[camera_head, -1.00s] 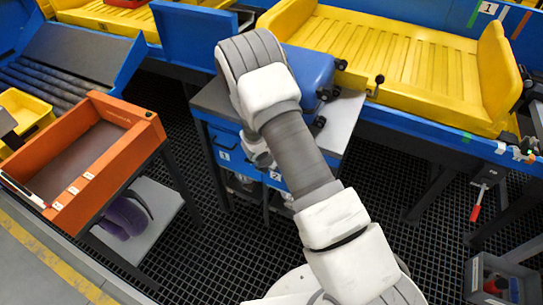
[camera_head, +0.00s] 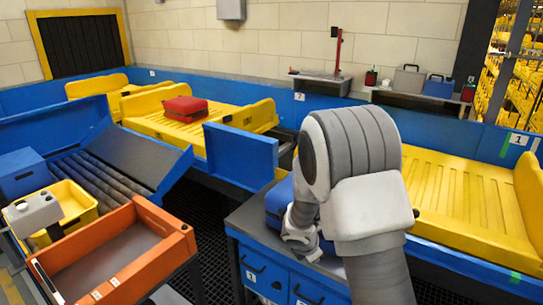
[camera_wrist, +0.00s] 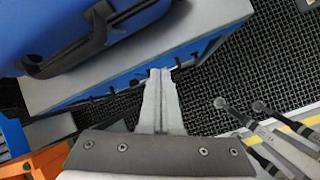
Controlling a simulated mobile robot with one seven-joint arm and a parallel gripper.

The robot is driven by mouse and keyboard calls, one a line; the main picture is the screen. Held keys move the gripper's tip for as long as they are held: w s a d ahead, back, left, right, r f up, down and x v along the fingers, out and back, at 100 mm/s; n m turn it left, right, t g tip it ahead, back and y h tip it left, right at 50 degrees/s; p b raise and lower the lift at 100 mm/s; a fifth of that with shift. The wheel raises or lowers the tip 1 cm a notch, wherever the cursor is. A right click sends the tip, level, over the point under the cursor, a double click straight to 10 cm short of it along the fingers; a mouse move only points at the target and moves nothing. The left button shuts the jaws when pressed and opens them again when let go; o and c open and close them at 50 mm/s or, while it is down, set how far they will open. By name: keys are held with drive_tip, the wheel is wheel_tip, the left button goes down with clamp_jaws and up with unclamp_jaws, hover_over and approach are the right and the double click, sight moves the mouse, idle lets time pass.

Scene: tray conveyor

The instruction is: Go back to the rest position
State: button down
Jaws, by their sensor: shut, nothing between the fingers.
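My gripper (camera_wrist: 159,78) shows in the wrist view with its two fingers pressed together and nothing between them. It hangs over the front edge of the grey-topped blue cabinet (camera_wrist: 225,15), with dark floor grating beneath. In the head view my arm rises in the right half and bends over the cabinet (camera_head: 262,268); the fingertips are hidden there. A blue suitcase (camera_head: 277,206) lies on the cabinet top, partly behind my arm. It also shows in the wrist view (camera_wrist: 50,25), with its dark handle, apart from the fingers.
A yellow tray (camera_head: 455,195) stands on the conveyor behind my arm. A red suitcase (camera_head: 185,108) lies on another yellow tray. An orange bin (camera_head: 110,262) and a yellow bin (camera_head: 68,205) stand at left. Two levers (camera_wrist: 240,115) show right of my gripper.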

drive_tip(key=s+d+r+m, duration=0.3)
drive_tip(key=s+r+m, duration=0.3)
drive_tip(key=r, duration=0.4)
drive_tip(key=s+d+r+m, duration=0.3)
drive_tip(key=s+r+m, duration=0.25)
drive_tip(key=r, duration=0.45)
drive_tip(key=s+a+r+m+y, duration=0.1)
drive_tip(key=s+a+r+m, duration=0.1)
drive_tip(key=s+m, duration=0.3)
drive_tip(key=s+a+r+m+y, duration=0.2)
drive_tip(key=s+r+m, duration=0.2)
drive_tip(key=s, duration=0.8)
drive_tip(key=shift+s+a+r+m+t+y, duration=0.3)
drive_tip(key=shift+s+r+m+t, duration=0.1)
drive_tip(key=shift+m, duration=0.85)
drive_tip(key=shift+d, duration=0.1)
